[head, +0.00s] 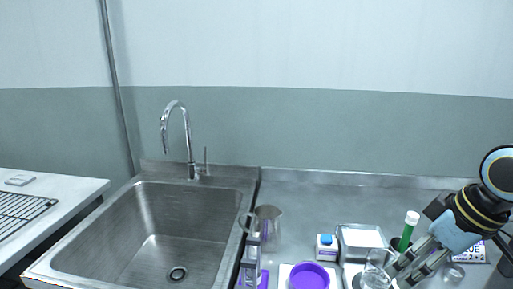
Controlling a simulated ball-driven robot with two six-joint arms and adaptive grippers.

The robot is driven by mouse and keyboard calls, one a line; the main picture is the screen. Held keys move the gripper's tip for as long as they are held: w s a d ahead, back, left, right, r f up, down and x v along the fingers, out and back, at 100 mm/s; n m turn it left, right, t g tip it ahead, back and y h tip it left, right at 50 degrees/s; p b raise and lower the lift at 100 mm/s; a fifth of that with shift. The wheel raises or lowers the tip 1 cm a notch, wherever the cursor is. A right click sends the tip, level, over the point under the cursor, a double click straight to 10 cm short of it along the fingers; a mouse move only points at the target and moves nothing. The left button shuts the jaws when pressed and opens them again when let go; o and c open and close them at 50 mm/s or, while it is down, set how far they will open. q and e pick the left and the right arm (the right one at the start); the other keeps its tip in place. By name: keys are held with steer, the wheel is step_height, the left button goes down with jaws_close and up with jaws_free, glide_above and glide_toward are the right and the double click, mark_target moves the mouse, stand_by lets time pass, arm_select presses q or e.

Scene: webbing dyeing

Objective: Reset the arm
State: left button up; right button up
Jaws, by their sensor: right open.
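My right gripper (402,270) reaches in from the right edge over the counter. Its fingers point down and left, next to a clear glass vessel (377,270). The jaws are open and I see nothing held between them. A green tube with a white cap (407,232) stands upright just behind the gripper, partly covered by it. My left gripper is not in view.
A steel sink (205,200) with a faucet (190,170) is at left. A metal jug (268,225), a small blue-and-white box (326,247), a metal tray (345,229) and a purple round dish (309,277) crowd the counter. A wire rack (20,210) lies far left.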

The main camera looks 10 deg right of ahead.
steer(key=s+a+f+m+h, duration=0.1)
steer(key=s+a+m+h, duration=0.1)
steer(key=s, duration=0.8)
steer(key=s+a+f+m+h, duration=0.1)
steer(key=s+a+f+m, duration=0.15)
steer(key=s, duration=0.65)
steer(key=s+d+f+g+b, duration=0.15)
steer(key=f+b, duration=0.35)
steer(key=f, duration=1.3)
steer(key=s+d+f+b, duration=0.15)
steer(key=f+b, duration=0.35)
steer(key=f, duration=1.4)
steer(key=s+d+f+g+b, duration=0.1)
steer(key=s+f+b, duration=0.5)
steer(key=s+f, duration=1.1)
step_height(320, 180, down, 4)
steer(key=shift+s+d+r+m, duration=0.1)
steer(key=shift+s+d+m, duration=0.05)
steer(key=shift+s+m, duration=0.15)
steer(key=shift+g, duration=0.25)
